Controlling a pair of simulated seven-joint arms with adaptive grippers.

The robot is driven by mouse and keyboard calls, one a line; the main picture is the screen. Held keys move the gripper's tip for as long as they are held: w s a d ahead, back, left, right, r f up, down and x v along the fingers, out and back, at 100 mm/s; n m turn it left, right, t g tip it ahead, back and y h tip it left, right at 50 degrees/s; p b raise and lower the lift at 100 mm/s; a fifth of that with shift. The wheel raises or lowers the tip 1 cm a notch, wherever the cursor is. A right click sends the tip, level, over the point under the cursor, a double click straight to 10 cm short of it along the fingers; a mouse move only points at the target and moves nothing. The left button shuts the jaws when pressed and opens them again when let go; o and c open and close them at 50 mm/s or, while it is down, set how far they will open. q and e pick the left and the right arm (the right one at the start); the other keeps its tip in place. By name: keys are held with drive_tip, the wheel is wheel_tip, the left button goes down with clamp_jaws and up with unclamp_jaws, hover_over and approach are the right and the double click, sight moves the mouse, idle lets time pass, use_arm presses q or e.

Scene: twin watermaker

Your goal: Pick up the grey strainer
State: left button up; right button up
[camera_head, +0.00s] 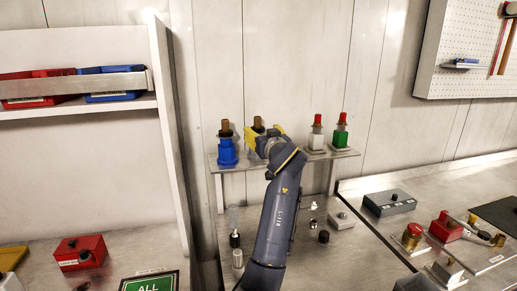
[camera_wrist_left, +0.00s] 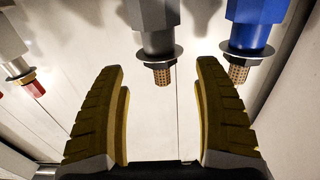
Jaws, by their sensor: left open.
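The grey strainer (camera_wrist_left: 154,14) has a grey body, a dark collar and a bronze mesh tip. It shows at the top middle of the wrist view. In the head view its bronze tip (camera_head: 258,121) points up above the back shelf, and my left gripper and arm hide most of its body. My left gripper (camera_head: 264,137) is open at the strainer. In the wrist view the mesh tip lines up with the gap between the yellow fingers (camera_wrist_left: 160,68). I see no finger contact and cannot tell the remaining depth. My right gripper is out of view.
A blue strainer (camera_head: 227,150) stands close left of the grey one on the shelf (camera_head: 347,153). A grey fitting with a red top (camera_head: 316,140) and a green one (camera_head: 340,138) stand to the right. A white upright panel (camera_head: 170,130) is at left.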

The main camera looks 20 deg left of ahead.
sight(259, 128)
use_arm(q)
drive_tip(key=shift+x, duration=3.05)
drive_tip(key=shift+a, duration=0.1)
drive_tip(key=c, duration=1.5)
drive_tip(key=shift+r, duration=0.2)
clamp_jaws()
